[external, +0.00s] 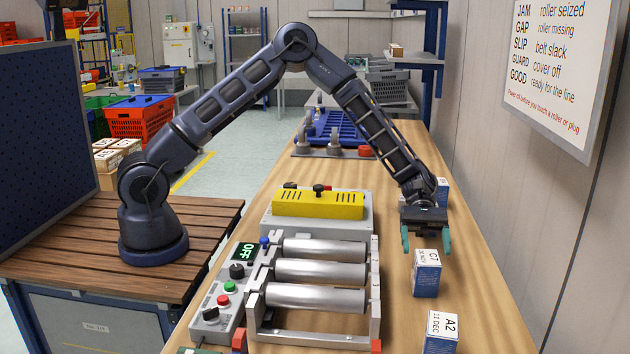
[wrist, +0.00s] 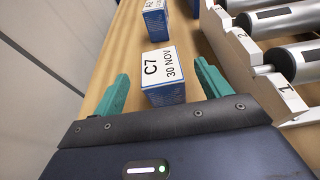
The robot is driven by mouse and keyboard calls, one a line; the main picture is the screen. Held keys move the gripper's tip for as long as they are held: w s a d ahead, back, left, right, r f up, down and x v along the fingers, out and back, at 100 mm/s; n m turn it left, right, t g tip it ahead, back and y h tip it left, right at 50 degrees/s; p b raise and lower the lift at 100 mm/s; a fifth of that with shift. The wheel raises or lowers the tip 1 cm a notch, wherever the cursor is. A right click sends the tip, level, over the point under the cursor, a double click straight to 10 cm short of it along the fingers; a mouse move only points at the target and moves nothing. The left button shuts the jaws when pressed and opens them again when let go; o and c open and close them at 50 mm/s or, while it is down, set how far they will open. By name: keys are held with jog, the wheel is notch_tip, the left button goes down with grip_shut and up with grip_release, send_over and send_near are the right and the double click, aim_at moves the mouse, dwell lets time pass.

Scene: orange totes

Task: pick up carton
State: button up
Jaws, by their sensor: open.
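A small blue carton (external: 426,275) with a white top marked C7, 30 NOV stands upright on the wooden bench, right of the rollers. My gripper (external: 426,243) is open and empty, just behind and above this carton, with its green fingers pointing down. In the wrist view the C7 carton (wrist: 163,75) lies ahead, between the lines of the two fingers (wrist: 160,90). A second carton (external: 441,332) marked A2, 11 DEC stands nearer the front edge of the picture. A third carton (external: 442,190) is partly hidden behind my wrist.
A roller unit (external: 318,272) with a yellow cover (external: 318,204) and an OFF control panel (external: 226,290) stands left of the cartons. The wall (external: 500,180) runs along the bench's right side. Bare bench surface lies around the C7 carton.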

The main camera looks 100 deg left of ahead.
aim_at(428, 256)
jog(key=shift+x, duration=3.05)
jog(key=c, duration=1.3)
jog(key=shift+o, duration=0.2)
